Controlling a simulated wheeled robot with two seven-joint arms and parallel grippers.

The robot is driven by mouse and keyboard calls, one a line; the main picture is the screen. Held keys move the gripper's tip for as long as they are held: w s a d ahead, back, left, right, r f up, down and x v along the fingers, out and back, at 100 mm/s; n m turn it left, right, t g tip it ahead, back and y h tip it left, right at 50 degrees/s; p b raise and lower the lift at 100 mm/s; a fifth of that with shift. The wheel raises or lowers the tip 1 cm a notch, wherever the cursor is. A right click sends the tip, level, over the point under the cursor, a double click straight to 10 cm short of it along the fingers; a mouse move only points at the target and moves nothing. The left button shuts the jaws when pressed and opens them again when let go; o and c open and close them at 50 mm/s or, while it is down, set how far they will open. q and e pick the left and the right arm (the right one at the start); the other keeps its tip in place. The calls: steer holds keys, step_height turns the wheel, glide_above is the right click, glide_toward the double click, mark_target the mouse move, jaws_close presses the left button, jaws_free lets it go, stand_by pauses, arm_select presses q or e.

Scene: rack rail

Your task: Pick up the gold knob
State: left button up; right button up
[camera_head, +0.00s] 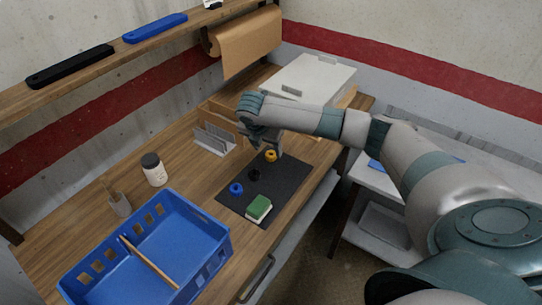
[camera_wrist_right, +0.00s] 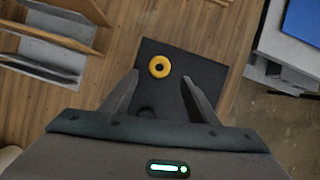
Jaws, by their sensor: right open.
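The gold knob (camera_head: 271,156) stands on a dark mat (camera_head: 290,183) on the wooden bench. In the right wrist view the gold knob (camera_wrist_right: 159,67) is a yellow ring with a dark centre, near the mat's far edge. My right gripper (camera_head: 266,150) is above the mat, close to the knob. In the wrist view its two fingers (camera_wrist_right: 160,80) are apart with nothing between them, and the knob shows just beyond the gap between the tips. A black knob (camera_head: 253,175) and a blue knob (camera_head: 236,188) stand on the same mat. My left gripper is out of view.
A green and white sponge-like block (camera_head: 259,208) lies on the mat's near part. A grey upright rack (camera_head: 214,140) stands left of my gripper. A blue crate (camera_head: 215,262), a jar (camera_head: 153,169) and a cup with tools (camera_head: 119,204) are further left. A pale case (camera_head: 315,80) stands behind.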

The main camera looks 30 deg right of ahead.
mark_target(271, 154)
steer(key=shift+w+d+f+p, duration=0.2)
steer(key=shift+d+f+p, duration=0.1)
steer(key=shift+f+p, duration=0.25)
steer(key=p+x, duration=0.1)
steer(key=x, duration=0.1)
steer(key=shift+w+d+f, duration=0.25)
steer(key=shift+f, duration=0.05)
steer(key=shift+w+d+f+p, duration=0.15)
steer(key=shift+f+p, duration=0.15)
steer(key=shift+f, duration=0.25)
steer(key=c, duration=1.1)
